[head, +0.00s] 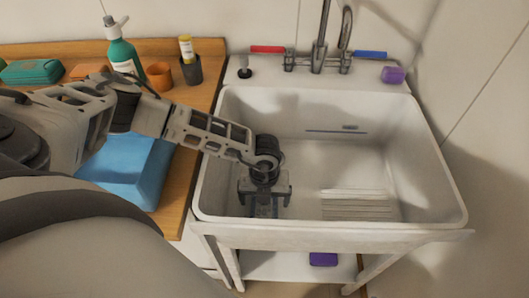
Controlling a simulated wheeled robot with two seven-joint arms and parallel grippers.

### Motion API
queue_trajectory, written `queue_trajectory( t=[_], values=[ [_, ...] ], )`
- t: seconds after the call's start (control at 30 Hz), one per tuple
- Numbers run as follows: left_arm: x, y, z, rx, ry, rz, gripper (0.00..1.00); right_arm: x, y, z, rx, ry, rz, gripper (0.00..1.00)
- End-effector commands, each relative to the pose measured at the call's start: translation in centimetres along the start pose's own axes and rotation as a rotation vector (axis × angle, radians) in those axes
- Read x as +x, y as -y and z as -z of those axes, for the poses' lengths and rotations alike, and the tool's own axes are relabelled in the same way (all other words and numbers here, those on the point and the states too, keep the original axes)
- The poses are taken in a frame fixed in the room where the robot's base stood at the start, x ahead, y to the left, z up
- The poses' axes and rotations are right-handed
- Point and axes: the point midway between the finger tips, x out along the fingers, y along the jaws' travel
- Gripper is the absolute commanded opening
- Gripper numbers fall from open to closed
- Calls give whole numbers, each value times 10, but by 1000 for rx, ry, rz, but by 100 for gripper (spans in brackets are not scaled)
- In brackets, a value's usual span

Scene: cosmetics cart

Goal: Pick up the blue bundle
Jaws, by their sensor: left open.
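The blue bundle (128,170) sits on the wooden counter at the left, close to its front edge. My left arm passes over it and hides part of its top and left side. My left gripper (263,207) is open and points down inside the white sink, to the right of the bundle and well apart from it. No object shows between its fingers. My right gripper is not in view.
The white sink (452,190) has a tap (318,58) at the back and a ribbed area in its floor. A green bottle (122,52), an orange cup (160,76) and a dark cup (191,70) stand on the counter (208,98). A purple block (393,75) lies on the sink's back ledge.

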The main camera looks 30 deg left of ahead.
Motion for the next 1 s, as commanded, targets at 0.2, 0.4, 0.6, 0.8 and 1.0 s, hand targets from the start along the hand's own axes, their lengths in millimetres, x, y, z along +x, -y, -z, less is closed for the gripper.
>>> queue_trajectory(
  t=[0.2,0.4,0.6,0.8,1.0],
  values=[
    [4,0,0,0,0,-1,91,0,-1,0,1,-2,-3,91],
    [3,0,0,0,0,0,52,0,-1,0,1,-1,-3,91],
    [3,0,-1,-1,1,1,32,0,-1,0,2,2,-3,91],
    [-3,1,-1,-1,1,4,32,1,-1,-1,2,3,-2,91],
    [-38,1,-1,-1,2,5,32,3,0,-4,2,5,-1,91]
  ],
)
